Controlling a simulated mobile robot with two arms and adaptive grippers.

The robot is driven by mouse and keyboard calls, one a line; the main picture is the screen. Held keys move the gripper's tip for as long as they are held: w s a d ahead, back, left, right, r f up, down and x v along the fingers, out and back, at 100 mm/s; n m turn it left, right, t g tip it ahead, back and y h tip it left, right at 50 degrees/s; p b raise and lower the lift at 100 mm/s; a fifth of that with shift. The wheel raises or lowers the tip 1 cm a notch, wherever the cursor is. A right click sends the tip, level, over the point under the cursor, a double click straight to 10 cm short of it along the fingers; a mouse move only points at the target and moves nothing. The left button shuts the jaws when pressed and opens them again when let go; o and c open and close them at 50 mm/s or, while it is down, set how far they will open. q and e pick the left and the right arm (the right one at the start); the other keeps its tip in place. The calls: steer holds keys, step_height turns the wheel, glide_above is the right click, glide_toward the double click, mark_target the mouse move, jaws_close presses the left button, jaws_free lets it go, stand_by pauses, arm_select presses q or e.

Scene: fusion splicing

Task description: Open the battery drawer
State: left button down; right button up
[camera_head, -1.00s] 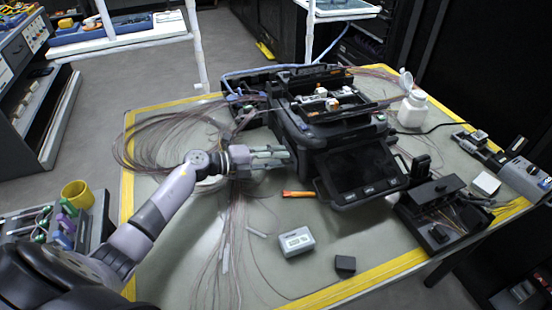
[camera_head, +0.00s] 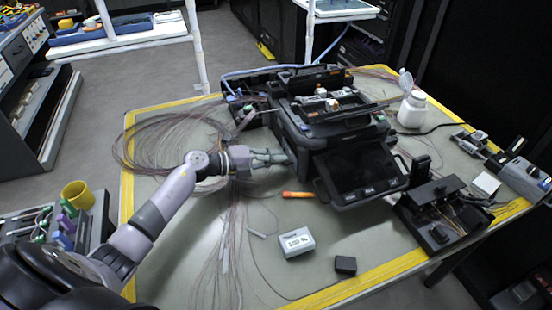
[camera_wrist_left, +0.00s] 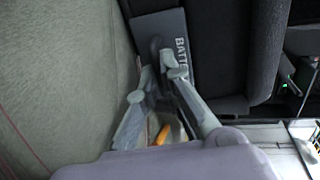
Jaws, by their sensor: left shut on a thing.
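The battery drawer (camera_wrist_left: 158,24) shows in the left wrist view as a dark grey panel with white lettering that begins "BATT". It is set in the side of the black fusion splicer (camera_head: 318,140), low and near the table. A small dark handle (camera_wrist_left: 157,44) stands on the panel. My left gripper (camera_wrist_left: 160,74) is shut on this handle, with its fingertips around it. In the head view my left gripper (camera_head: 284,158) reaches the splicer's left side, where its tips hide the drawer. I cannot tell whether the drawer is out at all. My right gripper is not in view.
An orange tool (camera_head: 298,194) lies just in front of the gripper. A white box (camera_head: 296,242) and a small black block (camera_head: 345,265) lie nearer the front. Loose fibers (camera_head: 150,140) spread left of the splicer. A white bottle (camera_head: 412,110) stands at the right.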

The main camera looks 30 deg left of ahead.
arm_select(q)
steer(key=v, duration=0.3)
steer(key=f+v, duration=0.1)
steer(key=v, duration=0.2)
steer(key=f+v, duration=0.1)
steer(key=v, duration=0.2)
steer(key=shift+s+a+p, duration=0.1)
steer(key=shift+s+p, duration=0.1)
steer(key=shift+p, duration=0.1)
steer(key=c, duration=1.8)
jaws_free()
steer(key=shift+w, duration=0.1)
steer(key=shift+o, duration=0.2)
steer(key=v, duration=1.2)
steer(key=shift+f, duration=0.15)
